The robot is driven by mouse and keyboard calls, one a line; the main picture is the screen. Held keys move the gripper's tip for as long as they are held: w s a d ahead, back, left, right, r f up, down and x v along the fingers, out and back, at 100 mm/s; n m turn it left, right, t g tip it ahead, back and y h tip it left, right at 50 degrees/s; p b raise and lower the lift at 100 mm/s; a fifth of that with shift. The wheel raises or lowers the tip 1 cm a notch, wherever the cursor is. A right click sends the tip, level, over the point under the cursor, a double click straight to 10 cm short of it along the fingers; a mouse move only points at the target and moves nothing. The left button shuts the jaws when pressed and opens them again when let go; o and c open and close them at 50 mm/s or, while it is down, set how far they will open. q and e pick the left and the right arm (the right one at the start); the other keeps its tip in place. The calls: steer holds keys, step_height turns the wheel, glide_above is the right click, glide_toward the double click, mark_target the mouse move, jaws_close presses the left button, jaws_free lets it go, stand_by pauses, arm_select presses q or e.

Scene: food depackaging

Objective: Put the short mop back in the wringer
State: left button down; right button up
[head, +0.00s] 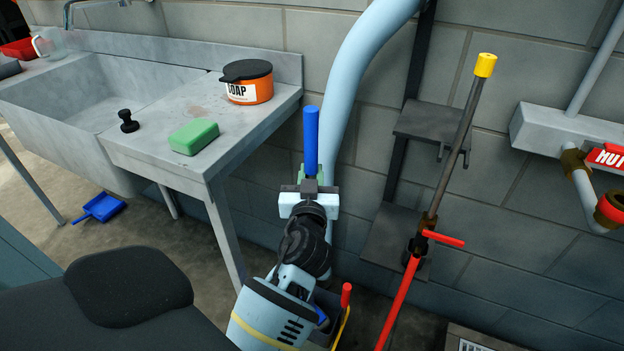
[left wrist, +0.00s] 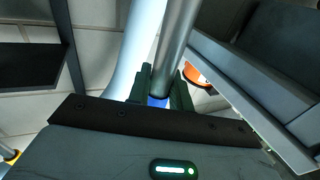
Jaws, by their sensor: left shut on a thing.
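A blue handle (head: 311,140) stands nearly upright in the head view, and I take it to be the short mop's. My left gripper (head: 312,182) is shut on it just below its visible part. In the left wrist view a grey metal shaft (left wrist: 178,45) runs from between the gripper fingers (left wrist: 160,95), with a bit of blue at the grip. The mop's lower end is hidden. A dark container with a red-tipped lever (head: 346,294), perhaps the wringer, shows at the bottom of the head view, mostly covered by my left arm. My right gripper is out of view.
A grey sink counter (head: 258,118) is left of the gripper, with green soap (head: 194,136) and an orange soap tub (head: 247,90). A thick pale pipe (head: 350,80) rises just behind. A red-and-grey pole tool (head: 400,300) stands to the right. A blue dustpan (head: 100,207) lies on the floor.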

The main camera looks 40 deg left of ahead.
arm_select(q)
steer(key=shift+f, duration=0.25)
steer(key=shift+f, duration=0.2)
steer(key=c, duration=1.3)
jaws_free()
steer(key=shift+o, duration=0.2)
